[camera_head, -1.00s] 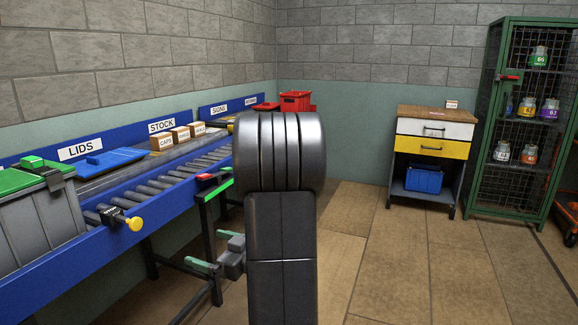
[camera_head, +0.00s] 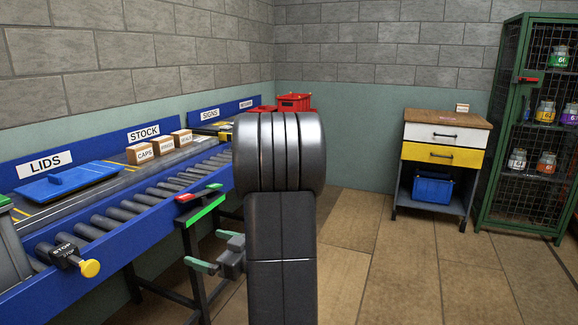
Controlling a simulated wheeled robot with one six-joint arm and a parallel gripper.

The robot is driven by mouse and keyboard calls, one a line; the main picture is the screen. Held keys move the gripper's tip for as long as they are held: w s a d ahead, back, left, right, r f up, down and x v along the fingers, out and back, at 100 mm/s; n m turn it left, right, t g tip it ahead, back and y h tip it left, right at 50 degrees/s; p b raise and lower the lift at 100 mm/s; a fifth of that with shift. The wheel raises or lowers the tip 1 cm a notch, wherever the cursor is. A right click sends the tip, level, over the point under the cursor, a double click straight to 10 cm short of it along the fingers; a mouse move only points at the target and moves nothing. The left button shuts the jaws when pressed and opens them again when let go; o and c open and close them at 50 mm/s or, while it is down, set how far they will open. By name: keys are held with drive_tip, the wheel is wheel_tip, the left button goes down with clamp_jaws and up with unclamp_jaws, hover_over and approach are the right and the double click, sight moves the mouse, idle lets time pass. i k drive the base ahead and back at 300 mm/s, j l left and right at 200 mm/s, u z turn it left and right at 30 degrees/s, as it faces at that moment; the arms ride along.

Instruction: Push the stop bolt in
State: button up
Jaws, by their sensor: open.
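The stop bolt (camera_head: 88,268) has a round yellow knob on a black block marked STOP (camera_head: 66,252). It sits on the front rail of the blue roller conveyor (camera_head: 120,238) at the lower left, with the knob sticking out toward the aisle. My gripper (camera_head: 203,263) shows with green-tipped fingers apart, low beside my dark arm. It is open and empty, to the right of the knob and clear of it. My arm hides part of my gripper's wrist and the far end of the conveyor.
A blue lid (camera_head: 68,184) and several small cardboard boxes (camera_head: 140,153) lie behind the rollers. A red-and-green piece (camera_head: 199,204) stands out from the conveyor's front near my gripper. A wooden-topped cabinet (camera_head: 446,118) and a green cage locker (camera_head: 521,150) stand right. The floor between is clear.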

sight(90, 269)
drive_tip(key=i, duration=0.6)
drive_tip(key=i+l+u, duration=0.1)
drive_tip(key=u, duration=0.2)
drive_tip(key=i+u, duration=0.1)
drive_tip(key=u, duration=0.8)
drive_tip(key=k+j+u, duration=0.2)
drive_tip(key=k, duration=0.3)
drive_tip(key=i+l+z, duration=0.15)
drive_tip(key=j+u, duration=0.15)
